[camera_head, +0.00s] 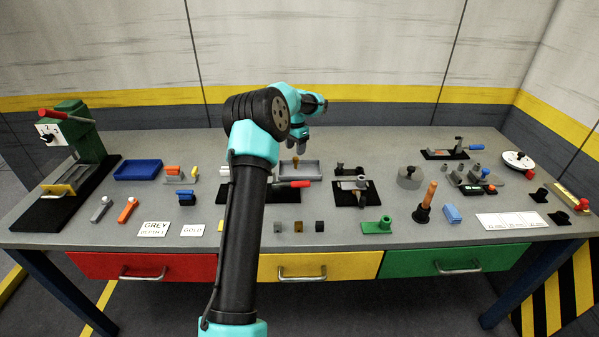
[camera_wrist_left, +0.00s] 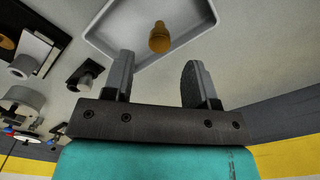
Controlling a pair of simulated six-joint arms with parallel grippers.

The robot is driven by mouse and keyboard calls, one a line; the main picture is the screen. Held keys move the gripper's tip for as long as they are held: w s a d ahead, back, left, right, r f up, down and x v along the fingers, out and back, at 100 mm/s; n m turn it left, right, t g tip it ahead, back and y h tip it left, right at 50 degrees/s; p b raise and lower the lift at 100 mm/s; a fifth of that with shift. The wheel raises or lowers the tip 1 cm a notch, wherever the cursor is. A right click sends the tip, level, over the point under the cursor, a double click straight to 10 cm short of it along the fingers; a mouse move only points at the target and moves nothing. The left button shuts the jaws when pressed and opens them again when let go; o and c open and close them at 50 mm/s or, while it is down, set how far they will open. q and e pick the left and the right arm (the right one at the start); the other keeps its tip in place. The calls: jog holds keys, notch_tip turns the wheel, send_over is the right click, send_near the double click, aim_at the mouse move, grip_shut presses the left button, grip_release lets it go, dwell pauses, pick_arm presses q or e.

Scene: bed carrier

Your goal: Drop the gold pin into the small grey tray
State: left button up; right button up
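The gold pin (camera_head: 296,161) shows at the small grey tray (camera_head: 312,170), below my left gripper (camera_head: 297,146). In the left wrist view the pin (camera_wrist_left: 159,37) appears against the tray (camera_wrist_left: 118,28), beyond the fingertips and apart from both fingers. I cannot tell whether the pin touches the tray floor or is in the air just above it. My left gripper (camera_wrist_left: 158,64) is open, with a wide empty gap between its fingers. My right gripper is not in view.
A blue tray (camera_head: 138,170) lies to the left on the grey table. A black fixture with a red handle (camera_head: 292,184) stands in front of the grey tray. A black-based vise (camera_head: 356,190) is to its right. The table behind the tray is clear.

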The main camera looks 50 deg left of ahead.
pick_arm(q)
jog(key=shift+r, duration=0.1)
notch_tip(320, 180, up, 17)
jog(key=shift+r, duration=0.1)
dwell(0.7)
dwell(0.7)
